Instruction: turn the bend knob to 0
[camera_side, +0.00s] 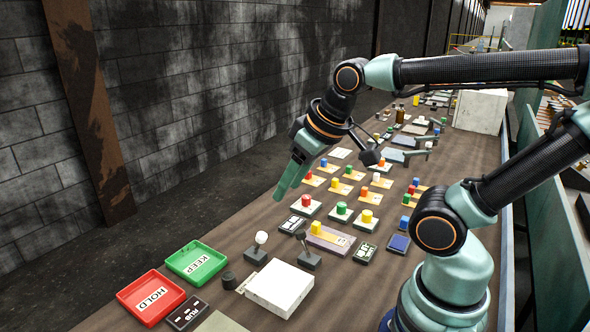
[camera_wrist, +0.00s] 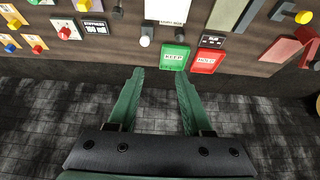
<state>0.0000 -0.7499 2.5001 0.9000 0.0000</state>
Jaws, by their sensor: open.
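My gripper (camera_side: 280,194) hangs over the left edge of the long brown table in the side view, tilted down to the left. In the wrist view the two green fingers of my gripper (camera_wrist: 160,74) are apart with nothing between them. A small dark round knob (camera_side: 229,280) stands between the red tray and the white box; it also shows in the wrist view (camera_wrist: 180,35), beyond the fingertips. No label reading "bend" is legible, so I cannot tell whether this is the bend knob. Its pointer and setting are too small to read.
A green KEEP tray (camera_side: 197,262) and a red HOLD tray (camera_side: 151,298) lie at the near left. A white box (camera_side: 280,287), a white-ball lever (camera_side: 261,238) and a black lever (camera_side: 303,240) stand close by. Several colored buttons on plates fill the table behind.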

